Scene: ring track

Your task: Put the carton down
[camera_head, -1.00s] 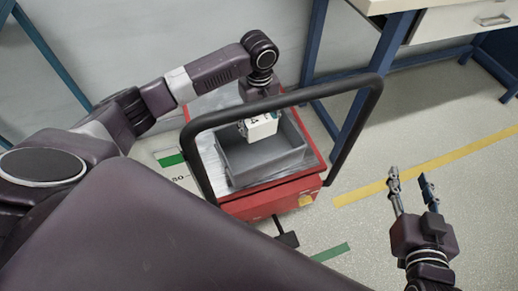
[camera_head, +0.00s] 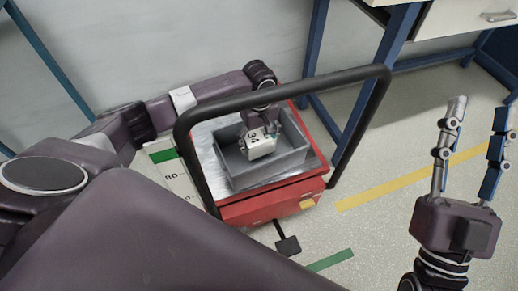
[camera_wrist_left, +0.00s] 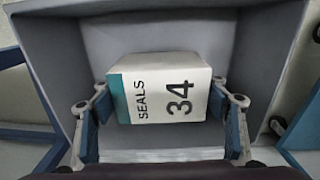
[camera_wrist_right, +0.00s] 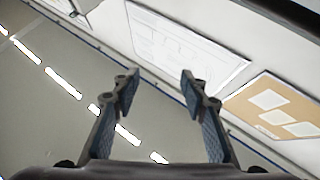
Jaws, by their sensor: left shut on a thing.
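The carton is a small white box (camera_head: 259,145) with a teal band, marked "SEALS 34" in the left wrist view (camera_wrist_left: 172,88). My left gripper (camera_head: 264,126) is shut on the carton, with one finger on each side of it, inside the grey bin (camera_head: 228,168). In the left wrist view the bin walls surround the carton; I cannot tell whether the carton touches the floor of the bin. My right gripper (camera_head: 470,150) is raised at the right, open and empty; its spread fingers also show in the right wrist view (camera_wrist_right: 160,95).
The bin sits on a red cart (camera_head: 268,207) with a dark push handle (camera_head: 285,95) arching over it. A blue-legged bench (camera_head: 372,90) stands behind to the right. Floor with a yellow line (camera_head: 400,184) is clear right of the cart.

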